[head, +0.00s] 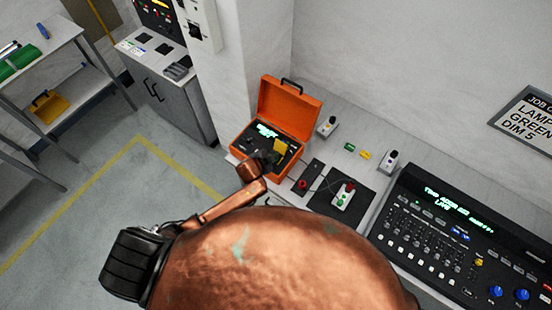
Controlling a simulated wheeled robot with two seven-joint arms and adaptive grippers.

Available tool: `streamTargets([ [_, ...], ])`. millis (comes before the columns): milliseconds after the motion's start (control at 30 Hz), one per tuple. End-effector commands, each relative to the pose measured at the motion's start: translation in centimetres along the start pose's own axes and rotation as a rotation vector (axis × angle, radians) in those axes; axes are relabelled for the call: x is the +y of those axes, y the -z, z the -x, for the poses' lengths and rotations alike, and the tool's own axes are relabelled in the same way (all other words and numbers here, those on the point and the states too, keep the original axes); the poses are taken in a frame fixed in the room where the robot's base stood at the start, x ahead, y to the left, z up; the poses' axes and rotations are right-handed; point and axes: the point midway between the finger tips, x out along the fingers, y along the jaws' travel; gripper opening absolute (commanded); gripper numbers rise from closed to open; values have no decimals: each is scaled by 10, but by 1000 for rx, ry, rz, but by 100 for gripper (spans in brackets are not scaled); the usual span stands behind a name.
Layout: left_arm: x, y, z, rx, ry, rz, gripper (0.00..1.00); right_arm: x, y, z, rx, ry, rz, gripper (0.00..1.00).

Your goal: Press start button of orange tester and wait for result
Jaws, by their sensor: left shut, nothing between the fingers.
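The orange tester (290,100) is an open case with a raised lid and a black handle on the bench. Its dark panel has a small lit display (265,130) with green text too small to read. A yellow patch (280,145) shows at the right of the panel. My left gripper (266,157) is dark, shut and empty, at the front part of the panel. It covers part of the panel; I cannot make out the start button or tell whether the fingertips touch anything. My right gripper is not in view.
Right of the tester, a black mat (356,207) holds a small white box with red and green parts. Small white devices (327,126) and green and yellow blocks stand behind. A dark control console (460,240) fills the right. My copper arm hides the bench front.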

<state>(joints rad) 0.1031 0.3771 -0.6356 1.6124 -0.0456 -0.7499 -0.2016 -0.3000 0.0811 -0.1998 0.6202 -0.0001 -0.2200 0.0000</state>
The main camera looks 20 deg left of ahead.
Motion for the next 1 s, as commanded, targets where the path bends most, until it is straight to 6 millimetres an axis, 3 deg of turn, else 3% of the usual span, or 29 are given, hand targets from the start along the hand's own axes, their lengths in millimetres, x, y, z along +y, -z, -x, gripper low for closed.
streamTargets([
  [1000, 3, -3, -6, 0, 0, 0, 0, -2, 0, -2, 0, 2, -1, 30],
])
